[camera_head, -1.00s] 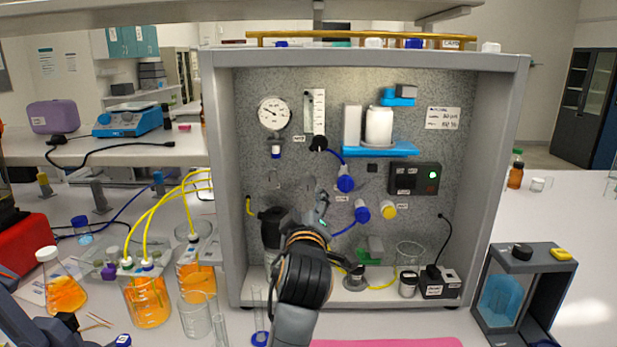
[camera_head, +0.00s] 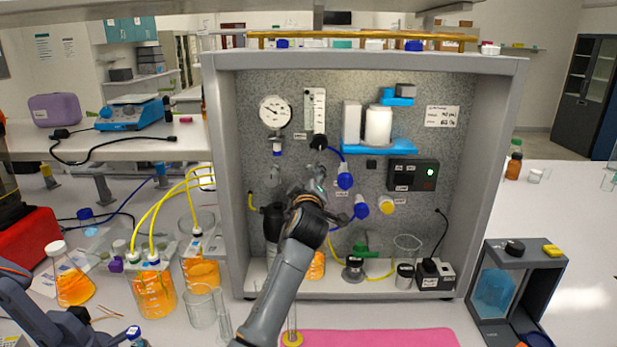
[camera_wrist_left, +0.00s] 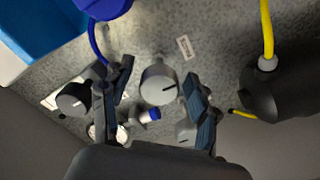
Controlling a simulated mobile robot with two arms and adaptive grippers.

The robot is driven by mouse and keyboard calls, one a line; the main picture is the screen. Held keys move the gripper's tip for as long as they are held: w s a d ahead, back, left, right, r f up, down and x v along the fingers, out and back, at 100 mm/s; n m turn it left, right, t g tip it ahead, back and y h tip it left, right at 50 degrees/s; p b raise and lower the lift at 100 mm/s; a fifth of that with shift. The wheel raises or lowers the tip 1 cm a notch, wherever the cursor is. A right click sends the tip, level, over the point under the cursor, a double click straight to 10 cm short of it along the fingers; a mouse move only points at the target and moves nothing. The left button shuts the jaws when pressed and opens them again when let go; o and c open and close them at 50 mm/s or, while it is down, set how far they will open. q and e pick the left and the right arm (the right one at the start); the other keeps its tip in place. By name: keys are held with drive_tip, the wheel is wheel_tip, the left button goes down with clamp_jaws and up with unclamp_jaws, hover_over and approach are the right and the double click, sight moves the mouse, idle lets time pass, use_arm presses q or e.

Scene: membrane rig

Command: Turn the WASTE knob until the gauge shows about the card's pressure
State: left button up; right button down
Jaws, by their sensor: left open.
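The round white gauge (camera_head: 276,111) hangs at the panel's upper left; its dark needle shows, but the scale is too small to read. The white card (camera_head: 441,117) is at the panel's upper right; its writing is blurred. My left gripper (camera_head: 317,182) is open in front of the panel below the black knob (camera_head: 319,142). In the left wrist view, a grey round knob (camera_wrist_left: 158,84) with a dark mark lies between the open fingers, with no clear contact. I cannot read whether its label (camera_wrist_left: 185,47) says WASTE. My right gripper is not in view.
A second grey knob (camera_wrist_left: 186,131) shows near a finger. Blue fittings (camera_head: 345,181) and a yellow one (camera_head: 387,205) are right of my gripper. Orange-filled bottles (camera_head: 153,292) with yellow tubes stand left of the cabinet (camera_head: 220,180).

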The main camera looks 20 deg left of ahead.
use_arm(q)
drive_tip(key=c, duration=1.2)
drive_tip(key=shift+m, duration=0.4)
drive_tip(key=m, duration=0.3)
drive_tip(key=shift+m, duration=0.3)
drive_tip(key=m, duration=0.4)
drive_tip(key=shift+m, duration=0.4)
